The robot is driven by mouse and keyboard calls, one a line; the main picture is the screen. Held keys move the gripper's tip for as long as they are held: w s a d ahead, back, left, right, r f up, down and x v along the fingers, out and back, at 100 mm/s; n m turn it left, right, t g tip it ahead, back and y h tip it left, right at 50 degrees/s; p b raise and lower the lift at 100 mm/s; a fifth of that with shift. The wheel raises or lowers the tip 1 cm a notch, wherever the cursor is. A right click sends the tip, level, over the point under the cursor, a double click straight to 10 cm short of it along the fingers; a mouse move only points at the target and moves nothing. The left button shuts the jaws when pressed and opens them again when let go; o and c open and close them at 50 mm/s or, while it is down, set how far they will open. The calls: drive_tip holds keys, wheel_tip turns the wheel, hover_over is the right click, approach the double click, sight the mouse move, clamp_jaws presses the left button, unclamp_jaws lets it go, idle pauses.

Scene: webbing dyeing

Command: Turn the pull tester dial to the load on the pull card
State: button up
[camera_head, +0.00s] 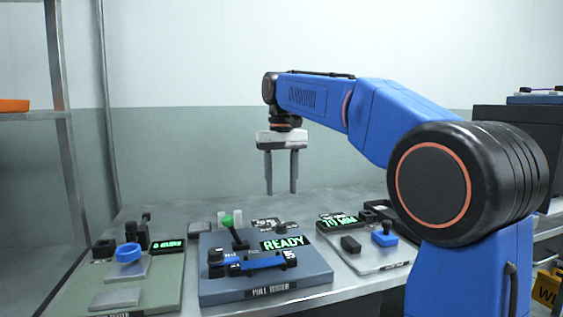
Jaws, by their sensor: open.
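My gripper (281,190) hangs pointing down above the bench, its two fingers apart and nothing between them. Below it stands the pull tester (308,281), a blue-grey panel with a label on its front edge that seems to read PULL TESTER. Its green display (283,243) reads READY. A lever with a green ball (228,220) stands at its back left. A blue strap-like piece (252,264) lies across its front between black parts. I cannot tell which black part is the dial. A small dark card with white print (265,223) lies behind; I cannot tell whether it is the pull card.
A green-grey panel (160,292) at left carries a blue ring (128,252), a black lever and a display. A light panel (375,262) at right carries a blue knob (384,236) and another display. A metal shelf frame (66,150) stands at left. Air around the gripper is clear.

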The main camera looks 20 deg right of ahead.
wheel_tip(320, 180, up, 6)
drive_tip(key=shift+r, duration=0.25)
idle(0.4)
